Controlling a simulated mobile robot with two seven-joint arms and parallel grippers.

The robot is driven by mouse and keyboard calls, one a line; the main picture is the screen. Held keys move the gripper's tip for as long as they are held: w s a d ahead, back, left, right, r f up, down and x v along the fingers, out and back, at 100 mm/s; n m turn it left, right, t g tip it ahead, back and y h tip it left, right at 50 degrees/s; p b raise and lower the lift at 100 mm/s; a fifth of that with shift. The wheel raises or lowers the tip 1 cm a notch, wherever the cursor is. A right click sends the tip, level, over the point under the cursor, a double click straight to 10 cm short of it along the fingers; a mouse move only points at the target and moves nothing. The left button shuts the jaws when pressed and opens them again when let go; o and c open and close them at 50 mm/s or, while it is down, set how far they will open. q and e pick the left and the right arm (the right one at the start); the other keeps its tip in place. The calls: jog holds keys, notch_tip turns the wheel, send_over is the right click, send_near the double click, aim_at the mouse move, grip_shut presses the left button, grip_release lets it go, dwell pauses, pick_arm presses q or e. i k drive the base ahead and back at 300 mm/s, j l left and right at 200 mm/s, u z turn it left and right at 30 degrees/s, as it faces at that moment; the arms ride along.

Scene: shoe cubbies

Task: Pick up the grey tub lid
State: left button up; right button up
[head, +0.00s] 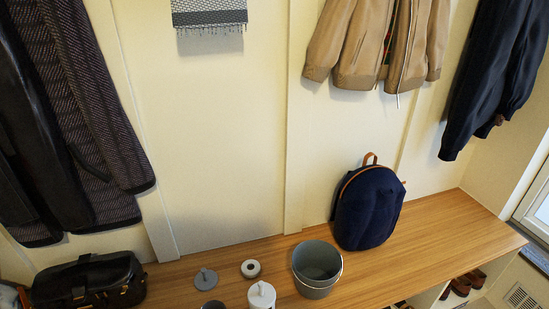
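A round grey lid with a small raised knob (205,279) lies on the wooden bench top (430,230), left of the middle near the bottom of the head view. Just below it is a small dark grey round tub (213,305), cut off by the lower picture edge. Neither of my grippers is in view, so nothing shows of what they hold.
Right of the lid are a small white ring-shaped item (250,268), a white lidded canister (262,295) and a grey bucket (316,270). A navy backpack (368,207) leans on the wall. A black bag (88,282) is at left. The bench's right end is clear.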

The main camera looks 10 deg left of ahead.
aim_at(206, 280)
jog(key=k+l+u, duration=0.1)
jog(key=u, duration=0.95)
jog(key=k, duration=0.05)
